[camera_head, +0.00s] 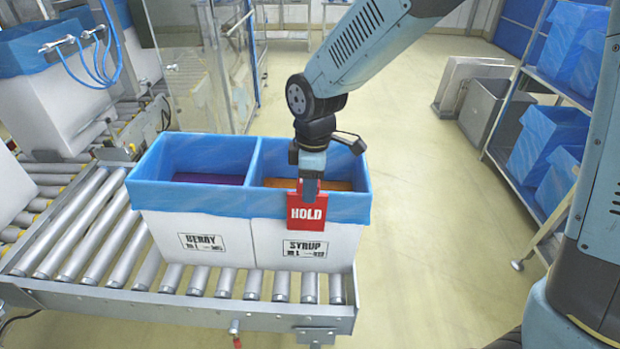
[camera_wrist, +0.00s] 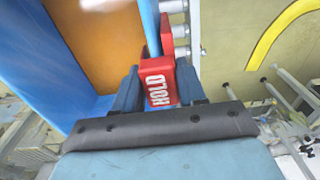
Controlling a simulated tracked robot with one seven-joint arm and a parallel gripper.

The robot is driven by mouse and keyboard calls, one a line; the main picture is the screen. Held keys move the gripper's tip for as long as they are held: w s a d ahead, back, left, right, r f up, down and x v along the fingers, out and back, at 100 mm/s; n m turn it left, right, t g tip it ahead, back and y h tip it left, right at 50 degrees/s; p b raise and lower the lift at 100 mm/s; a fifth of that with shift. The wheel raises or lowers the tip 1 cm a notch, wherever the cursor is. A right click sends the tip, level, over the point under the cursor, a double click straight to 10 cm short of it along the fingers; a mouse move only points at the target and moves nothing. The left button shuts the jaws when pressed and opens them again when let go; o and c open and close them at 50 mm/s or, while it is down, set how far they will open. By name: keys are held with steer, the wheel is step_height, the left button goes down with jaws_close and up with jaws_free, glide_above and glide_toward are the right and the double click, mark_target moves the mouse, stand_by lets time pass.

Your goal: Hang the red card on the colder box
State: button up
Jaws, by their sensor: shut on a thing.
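The red card (camera_head: 306,214), marked HOLD, is upright at the front rim of the right-hand box, labelled SYRUP (camera_head: 304,240). My gripper (camera_head: 310,186) is shut on the card from above. In the wrist view the card (camera_wrist: 158,82) sits between my fingers (camera_wrist: 158,95), with the blue liner edge running in between its two red parts, so it appears to straddle the rim. The left-hand box, labelled BERRY (camera_head: 200,235), stands beside it with purple contents (camera_head: 208,179). The SYRUP box holds orange contents (camera_head: 290,184). No temperature reading shows on either box.
Both boxes stand on a roller conveyor (camera_head: 100,245) at its near right end. Another lined box (camera_head: 60,105) is at the back left. A rack with blue-lined bins (camera_head: 545,130) stands at the right. The floor (camera_head: 430,230) between is clear.

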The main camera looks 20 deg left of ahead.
steer(key=shift+f, duration=0.1)
steer(key=o, duration=0.9)
steer(key=r, duration=1.3)
steer(key=shift+w+d+r, duration=0.1)
steer(key=shift+d+r, duration=0.25)
steer(key=shift+d, duration=0.05)
steer(key=d+r+m+t, duration=0.1)
steer(key=d+r+m, duration=0.15)
steer(key=d, duration=0.45)
steer(key=w+d+r+m+t, duration=0.1)
steer(key=d+r+m, duration=0.1)
steer(key=d+m, duration=0.35)
steer(key=d+r+m+t, duration=0.1)
steer(key=d+r+m, duration=0.1)
steer(key=d, duration=0.6)
steer(key=s+d+m+t, duration=0.1)
steer(key=s+d+m, duration=0.1)
steer(key=d, duration=0.3)
steer(key=s+d+m+t, duration=0.1)
steer(key=s+d+m, duration=0.2)
steer(key=d+m, duration=0.2)
steer(key=s+d+m, duration=0.3)
steer(key=d, duration=0.3)
steer(key=shift+s+r+m+t+h, duration=0.1)
steer(key=shift+s+m+t+h, duration=0.05)
steer(key=shift+m+t+h, duration=0.2)
